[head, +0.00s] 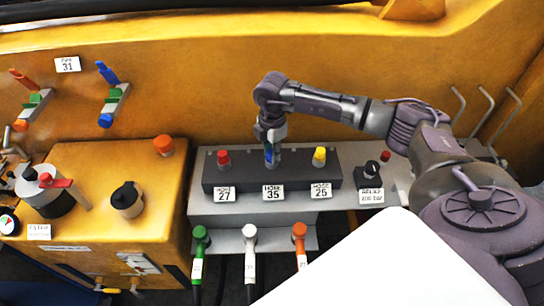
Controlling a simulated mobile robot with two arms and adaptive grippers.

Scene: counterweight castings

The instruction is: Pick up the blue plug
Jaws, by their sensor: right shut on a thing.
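The blue plug (269,157) shows as a small patch of blue at the middle position of the dark block (246,175), between a red plug (223,158) and a yellow plug (319,156). My right gripper (271,157) points down over it and is shut on it. The fingers hide most of the plug. I cannot tell whether the plug is seated in the block or lifted off it. My left gripper is not in view.
White labels 27, 35 and 25 mark the block's front. A black knob (371,169) stands to its right. Green (200,235), white (250,236) and orange (299,234) hose ends hang below. A yellow box (90,165) stands left; the yellow wall (200,75) is behind.

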